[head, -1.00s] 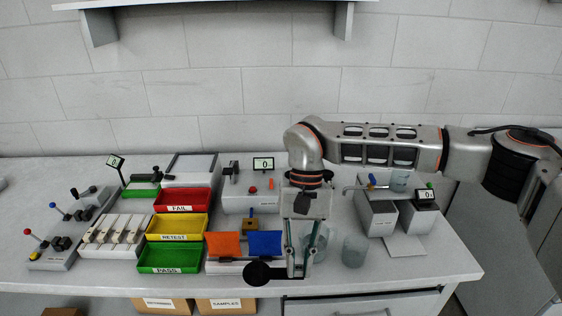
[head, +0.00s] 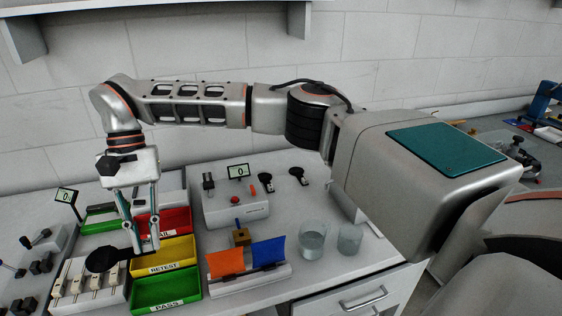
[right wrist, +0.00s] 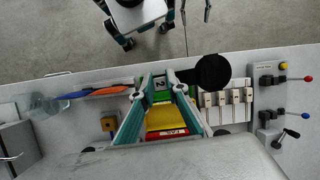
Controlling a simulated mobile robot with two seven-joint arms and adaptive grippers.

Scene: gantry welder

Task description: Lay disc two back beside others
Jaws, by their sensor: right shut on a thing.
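My right gripper (head: 143,249) is shut on a black disc (head: 102,260) by its handle end, with the disc sticking out to the left. It is held above the yellow RETEST tray (head: 165,258) and the white block with several levers (head: 88,285). In the right wrist view the disc (right wrist: 211,72) lies to the right of the fingers (right wrist: 158,92). Two similar dark discs with handles, one (head: 265,178) and another (head: 298,172), lie at the back of the bench. Part of what looks like my left gripper (right wrist: 146,35) shows at the wrist view's top; its jaw state is unclear.
The red FAIL (head: 178,220) and green PASS (head: 165,290) trays flank the yellow one. Orange (head: 225,262) and blue (head: 269,251) panels stand in a holder. Two glass beakers (head: 312,240) (head: 350,239) stand further right. A grey unit with a display (head: 235,205) is behind.

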